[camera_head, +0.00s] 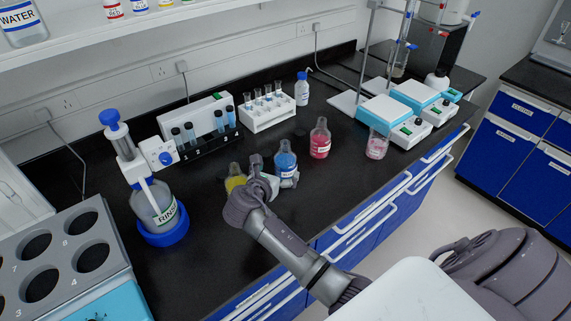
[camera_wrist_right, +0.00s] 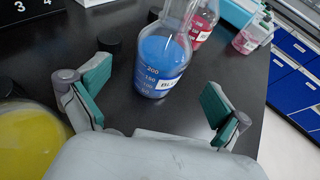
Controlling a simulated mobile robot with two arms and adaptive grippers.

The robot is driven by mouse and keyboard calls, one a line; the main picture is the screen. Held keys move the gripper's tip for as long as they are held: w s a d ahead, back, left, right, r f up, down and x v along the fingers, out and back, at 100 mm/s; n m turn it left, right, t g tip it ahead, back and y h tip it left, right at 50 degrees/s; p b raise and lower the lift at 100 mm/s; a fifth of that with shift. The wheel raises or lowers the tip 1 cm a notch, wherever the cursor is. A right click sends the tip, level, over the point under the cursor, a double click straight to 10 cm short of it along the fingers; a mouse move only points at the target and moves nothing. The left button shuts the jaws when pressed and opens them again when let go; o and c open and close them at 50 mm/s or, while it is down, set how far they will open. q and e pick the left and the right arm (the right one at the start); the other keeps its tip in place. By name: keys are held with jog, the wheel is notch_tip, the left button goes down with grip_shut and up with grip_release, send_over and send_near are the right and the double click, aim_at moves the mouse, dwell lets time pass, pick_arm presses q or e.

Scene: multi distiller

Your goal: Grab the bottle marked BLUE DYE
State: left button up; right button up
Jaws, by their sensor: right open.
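A clear flask of blue liquid (camera_head: 286,164) stands upright on the black bench. No touch shows. My left gripper is not in view.
A yellow flask (camera_head: 236,178) stands close left of my right gripper; a pink-red flask (camera_head: 320,139) stands to the right. Behind are a white tube rack (camera_head: 267,117) and a black tube rack (camera_head: 207,145). A rinse bottle (camera_head: 152,203) stands left.

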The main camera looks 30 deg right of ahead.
aim_at(285, 164)
jog(key=shift+x, duration=0.9)
jog(key=x, duration=0.4)
jog(key=shift+d+f, duration=0.15)
jog(key=shift+f, duration=0.05)
jog(key=shift+r, duration=0.1)
jog(key=shift+c, duration=0.5)
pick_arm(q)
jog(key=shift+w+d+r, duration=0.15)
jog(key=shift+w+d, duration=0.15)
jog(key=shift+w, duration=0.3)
pick_arm(e)
jog(key=c, duration=1.6)
